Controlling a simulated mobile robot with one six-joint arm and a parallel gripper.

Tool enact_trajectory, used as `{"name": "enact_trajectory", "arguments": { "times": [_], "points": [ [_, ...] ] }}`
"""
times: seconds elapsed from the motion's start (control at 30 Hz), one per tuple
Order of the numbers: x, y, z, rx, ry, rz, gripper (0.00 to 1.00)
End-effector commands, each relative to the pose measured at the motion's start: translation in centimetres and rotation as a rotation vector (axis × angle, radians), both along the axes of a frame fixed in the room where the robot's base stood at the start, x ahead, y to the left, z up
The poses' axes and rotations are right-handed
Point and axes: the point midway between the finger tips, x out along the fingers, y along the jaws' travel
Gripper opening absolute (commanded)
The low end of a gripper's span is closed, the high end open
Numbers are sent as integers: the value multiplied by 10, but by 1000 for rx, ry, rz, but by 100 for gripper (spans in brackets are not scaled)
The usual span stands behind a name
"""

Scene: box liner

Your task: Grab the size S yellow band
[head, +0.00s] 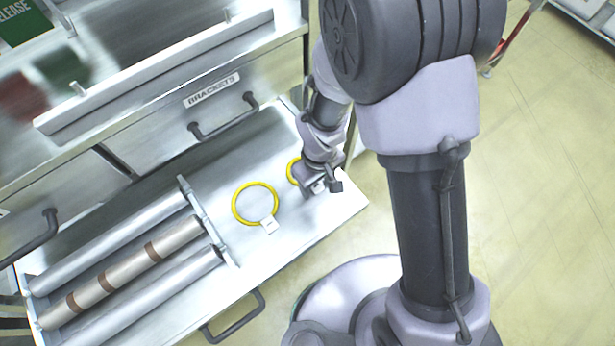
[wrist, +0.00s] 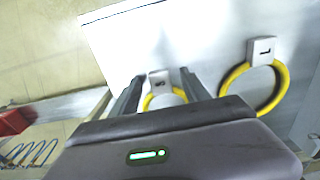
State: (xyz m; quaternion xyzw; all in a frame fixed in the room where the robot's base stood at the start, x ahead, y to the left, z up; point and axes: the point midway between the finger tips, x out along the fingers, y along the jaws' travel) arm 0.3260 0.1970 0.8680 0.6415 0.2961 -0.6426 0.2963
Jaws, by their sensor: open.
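The size S yellow band (wrist: 165,99) lies flat in the open drawer. Its white tag (wrist: 160,80) reads as an S, seen sideways. In the head view this band (head: 292,172) is partly hidden behind my gripper (head: 321,189). In the wrist view my gripper (wrist: 161,79) is open, with its two fingers on either side of the tag. I cannot tell how high the fingertips are above it. The gripper body hides the near part of the band. A larger yellow band (head: 235,206) lies to the left, and its tag (wrist: 263,50) looks like an L.
The pulled-out drawer (head: 325,222) has a handle (head: 235,318) at its front. Metal rollers and a brown-banded roll (head: 120,274) fill its left part. A closed drawer labelled BRACKETS (head: 180,118) is behind. The drawer floor around the bands is bare.

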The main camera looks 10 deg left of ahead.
Motion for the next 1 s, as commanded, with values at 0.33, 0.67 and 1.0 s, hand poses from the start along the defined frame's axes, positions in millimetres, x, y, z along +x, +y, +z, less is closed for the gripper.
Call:
{"name": "enact_trajectory", "arguments": {
  "times": [0.33,0.67,1.0],
  "points": [
    [0,0,0,1,-1,0,23],
    [0,0,0,1,-1,0,0],
    [1,1,30,2,-3,0,0]
  ]
}}
